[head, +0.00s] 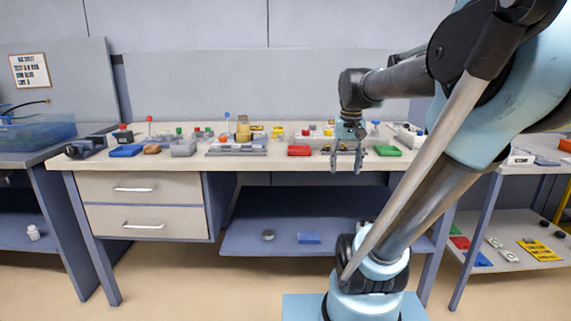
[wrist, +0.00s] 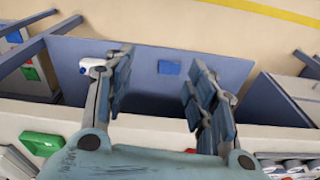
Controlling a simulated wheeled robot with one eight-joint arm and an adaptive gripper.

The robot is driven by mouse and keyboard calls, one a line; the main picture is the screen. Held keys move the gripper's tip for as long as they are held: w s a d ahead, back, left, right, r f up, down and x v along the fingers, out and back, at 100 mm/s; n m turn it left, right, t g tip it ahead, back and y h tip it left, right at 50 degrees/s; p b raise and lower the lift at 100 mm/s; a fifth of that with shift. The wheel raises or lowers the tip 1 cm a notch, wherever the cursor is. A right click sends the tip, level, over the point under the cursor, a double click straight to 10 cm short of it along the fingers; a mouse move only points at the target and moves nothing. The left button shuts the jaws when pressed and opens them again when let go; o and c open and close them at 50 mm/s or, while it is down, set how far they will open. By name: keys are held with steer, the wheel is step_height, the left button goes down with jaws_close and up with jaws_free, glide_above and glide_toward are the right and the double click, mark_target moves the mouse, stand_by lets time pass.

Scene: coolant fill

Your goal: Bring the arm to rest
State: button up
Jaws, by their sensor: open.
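My gripper (head: 346,158) hangs from my raised arm in front of the bench's front edge, right of the bench's middle in the head view. Its fingers point down and are apart, with nothing between them. In the wrist view my gripper (wrist: 160,90) shows its two fingers spread, with the bench's lower shelf (wrist: 140,60) seen between and beyond them. The bench top (head: 270,164) is just behind the gripper in the head view. Whether the fingers clear the bench edge by much is hard to tell.
A red tray (head: 299,151) and a green tray (head: 388,151) lie on the bench on either side of the gripper. Several small items stand behind. A blue block (head: 308,238) and a small round item (head: 268,235) lie on the lower shelf. A side cart (head: 510,220) stands right.

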steer(key=s+f+n+t, duration=0.1)
steer(key=s+f, duration=1.2)
steer(key=f, duration=0.4)
steer(key=shift+s, duration=0.2)
steer(key=shift+w+f, duration=0.25)
steer(key=shift+w, duration=0.25)
stand_by(0.9)
